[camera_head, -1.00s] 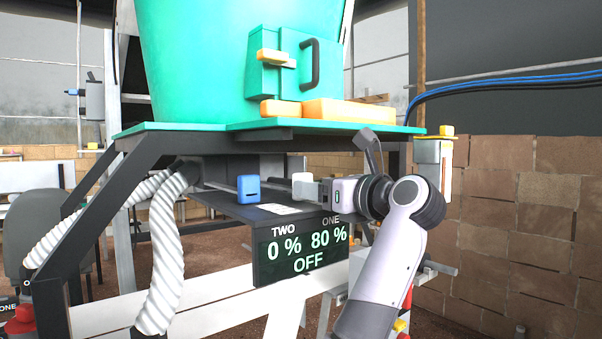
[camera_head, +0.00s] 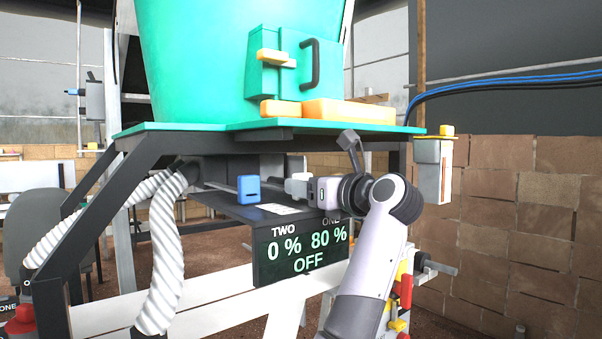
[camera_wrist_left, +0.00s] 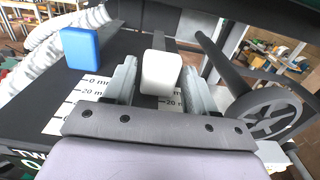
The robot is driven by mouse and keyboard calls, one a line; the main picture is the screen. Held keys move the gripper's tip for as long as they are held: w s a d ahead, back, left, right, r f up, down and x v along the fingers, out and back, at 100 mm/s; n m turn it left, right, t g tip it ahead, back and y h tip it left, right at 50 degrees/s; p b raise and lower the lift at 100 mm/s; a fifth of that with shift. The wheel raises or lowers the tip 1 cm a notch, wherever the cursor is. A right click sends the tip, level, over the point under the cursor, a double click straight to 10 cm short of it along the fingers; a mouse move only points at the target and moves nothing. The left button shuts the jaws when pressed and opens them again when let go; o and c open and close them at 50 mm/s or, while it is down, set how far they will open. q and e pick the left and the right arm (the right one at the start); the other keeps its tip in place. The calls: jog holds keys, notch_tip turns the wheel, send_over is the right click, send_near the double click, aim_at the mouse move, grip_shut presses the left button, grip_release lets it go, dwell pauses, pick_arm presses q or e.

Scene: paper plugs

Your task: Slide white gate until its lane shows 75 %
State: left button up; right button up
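The white gate (camera_head: 297,185) is a small white block on the dark shelf under the green machine, right of the blue block (camera_head: 248,188). My left gripper (camera_head: 312,188) is at the white gate from the right. In the left wrist view its two fingers (camera_wrist_left: 160,85) stand on either side of the white gate (camera_wrist_left: 161,72), with narrow gaps showing; the finger ends are partly hidden. The display (camera_head: 300,250) reads TWO 0 %, ONE 80 % and OFF. My right gripper is not in view.
A millimetre scale (camera_wrist_left: 85,100) lies on the shelf beside the gates. White ribbed hoses (camera_head: 160,250) hang at the left.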

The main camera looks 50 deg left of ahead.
pick_arm(q)
jog(key=c, duration=0.6)
jog(key=shift+s+a+r, duration=0.1)
jog(key=shift+a+r, duration=0.35)
jog(key=shift+a, duration=0.1)
dwell(3.3)
jog(key=o, duration=1)
jog(key=shift+d, duration=0.1)
jog(key=shift+d+f, duration=0.4)
jog(key=shift+d, duration=1.2)
